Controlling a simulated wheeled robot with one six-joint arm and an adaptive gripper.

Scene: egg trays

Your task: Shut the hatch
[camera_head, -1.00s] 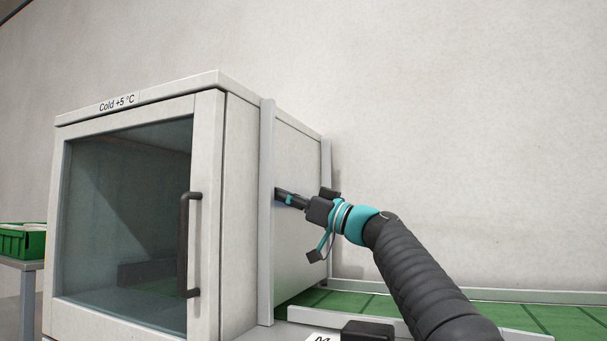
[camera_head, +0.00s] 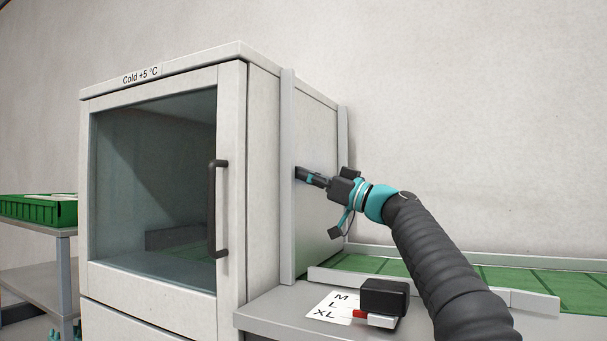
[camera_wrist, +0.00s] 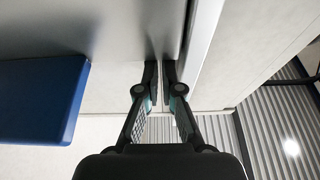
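The hatch cannot be told for certain. A flat grey panel (camera_head: 316,135) on the right side of the white cold cabinet (camera_head: 262,180) stands between two upright grey strips, the front one (camera_head: 289,215) nearer me. My gripper (camera_head: 299,173) is at this panel, close beside the front strip. In the wrist view its fingers (camera_wrist: 160,75) are nearly together, with nothing visible held between them. They point at a grey surface beside a pale upright edge (camera_wrist: 200,45). Whether the tips touch it is unclear. The cabinet's glass front door (camera_head: 155,180) looks shut, with a dark handle (camera_head: 214,208).
A blue block-like thing (camera_wrist: 40,100) is left of my fingers in the wrist view. A grey table (camera_head: 265,312) beside the cabinet bears a size label (camera_head: 332,306) and a black device (camera_head: 384,297). A green belt (camera_head: 480,278) runs behind. A green crate (camera_head: 40,211) stands far left.

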